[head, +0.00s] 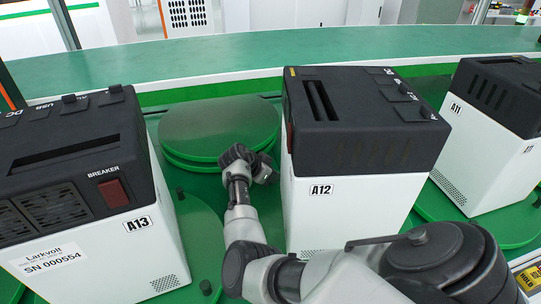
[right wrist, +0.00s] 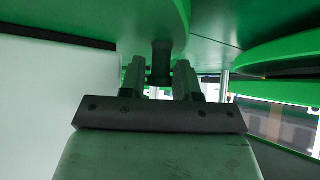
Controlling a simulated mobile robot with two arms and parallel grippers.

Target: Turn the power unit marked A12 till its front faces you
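The power unit A12 (head: 345,195), a white box with a black top, stands in the middle of the head view. Its labelled side is towards me, and a red switch shows edge-on at its left, so its front points left. My right gripper (head: 262,168) is at its left, low near a green turntable disc (head: 215,128). In the right wrist view the two fingers (right wrist: 160,82) stand apart on either side of a dark peg (right wrist: 162,62) by a green disc (right wrist: 100,20). Firm contact does not show. My left gripper is out of view.
Unit A13 (head: 160,250) stands close at the left, its front with breaker and vents towards me. Unit A11 (head: 490,160) stands at the right on its own green disc. A green counter (head: 250,55) runs behind.

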